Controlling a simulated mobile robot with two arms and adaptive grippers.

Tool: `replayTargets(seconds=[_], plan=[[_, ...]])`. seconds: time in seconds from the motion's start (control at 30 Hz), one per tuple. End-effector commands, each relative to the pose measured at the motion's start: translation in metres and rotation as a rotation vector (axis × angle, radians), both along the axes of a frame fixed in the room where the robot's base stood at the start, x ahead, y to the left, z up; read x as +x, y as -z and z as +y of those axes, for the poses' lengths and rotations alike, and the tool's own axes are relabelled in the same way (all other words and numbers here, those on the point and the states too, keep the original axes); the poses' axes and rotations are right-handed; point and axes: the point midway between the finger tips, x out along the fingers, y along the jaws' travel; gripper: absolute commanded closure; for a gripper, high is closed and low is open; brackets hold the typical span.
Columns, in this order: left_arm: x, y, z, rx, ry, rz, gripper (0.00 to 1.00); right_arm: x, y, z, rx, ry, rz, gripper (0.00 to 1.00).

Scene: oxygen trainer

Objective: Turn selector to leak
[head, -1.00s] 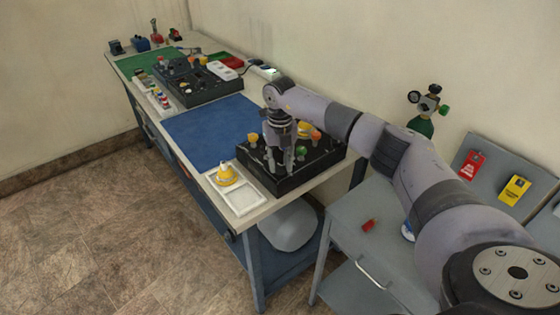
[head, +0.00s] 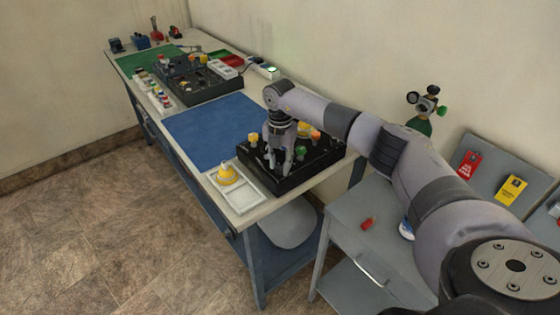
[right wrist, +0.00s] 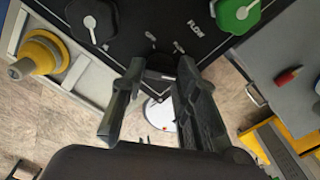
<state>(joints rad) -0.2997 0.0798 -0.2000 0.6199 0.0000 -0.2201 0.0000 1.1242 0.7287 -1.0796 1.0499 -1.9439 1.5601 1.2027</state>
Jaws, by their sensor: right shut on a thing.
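The black trainer box (head: 318,168) stands at the near end of the bench, with yellow, orange and green knobs on top. My right gripper (head: 279,170) points down at its front part. In the right wrist view my right gripper (right wrist: 160,72) is shut on a small dark knob (right wrist: 160,62), apparently the selector, near a FLOW label. The fingers and shade hide most of this knob, so I cannot read its setting. My left gripper is not in view.
A white tray (head: 243,201) with a yellow cone-shaped part (head: 227,174) lies close beside the box. A blue mat (head: 210,132) is clear behind it. A grey cabinet (head: 345,222) with a red piece (head: 368,223) on top stands at the right.

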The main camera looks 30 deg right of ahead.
Motion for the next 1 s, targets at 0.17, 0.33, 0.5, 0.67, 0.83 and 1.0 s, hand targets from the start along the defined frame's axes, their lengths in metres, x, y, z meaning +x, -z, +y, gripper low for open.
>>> replayTargets(seconds=[0.17, 0.33, 0.5, 0.67, 0.83, 1.0], plan=[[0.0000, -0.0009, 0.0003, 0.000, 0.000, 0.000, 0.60, 0.0013, -0.0017, -0.0009, -0.002, 0.022, -0.005, 1.00], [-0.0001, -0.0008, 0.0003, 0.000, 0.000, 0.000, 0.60, 0.0013, -0.0016, -0.0009, -0.002, 0.026, -0.005, 1.00], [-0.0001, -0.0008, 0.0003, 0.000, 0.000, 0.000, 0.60, 0.0014, -0.0017, -0.0010, -0.002, 0.025, -0.005, 1.00], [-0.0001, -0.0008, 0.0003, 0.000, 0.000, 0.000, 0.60, 0.0012, -0.0016, -0.0008, -0.002, 0.025, -0.005, 0.64], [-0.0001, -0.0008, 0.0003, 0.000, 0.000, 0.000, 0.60, 0.0006, -0.0008, -0.0004, -0.001, 0.024, -0.003, 0.53], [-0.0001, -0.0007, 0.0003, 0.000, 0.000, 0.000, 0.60, 0.0004, -0.0004, -0.0002, 0.000, 0.023, -0.001, 0.52]])
